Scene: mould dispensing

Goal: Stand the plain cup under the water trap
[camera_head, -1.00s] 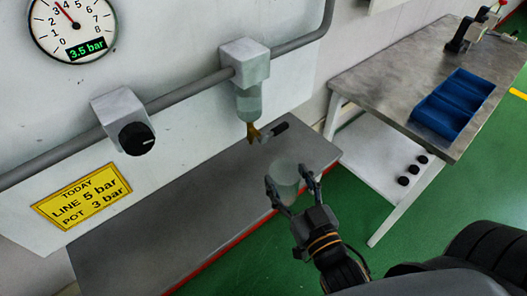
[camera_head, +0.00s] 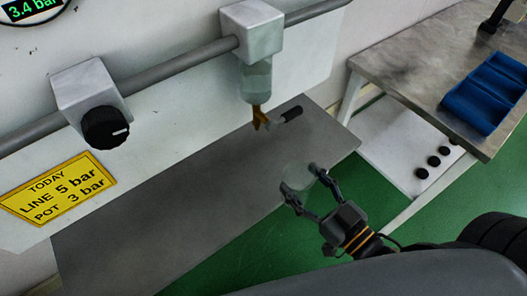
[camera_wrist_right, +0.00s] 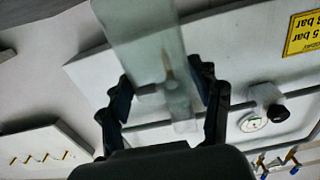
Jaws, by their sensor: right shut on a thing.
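The plain cup (camera_head: 295,178) is clear and see-through. My right gripper (camera_head: 303,185) is shut on it, with one finger on each side; the wrist view also shows the cup (camera_wrist_right: 145,45) between the fingers (camera_wrist_right: 168,92). My left gripper is not in view.
A grey ledge (camera_head: 165,215) runs along the wall below the trap, and its top looks clear. A black knob (camera_head: 105,128) on a white block is left of the trap. A metal bench (camera_head: 400,75) with a blue tray (camera_head: 487,92) stands at right.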

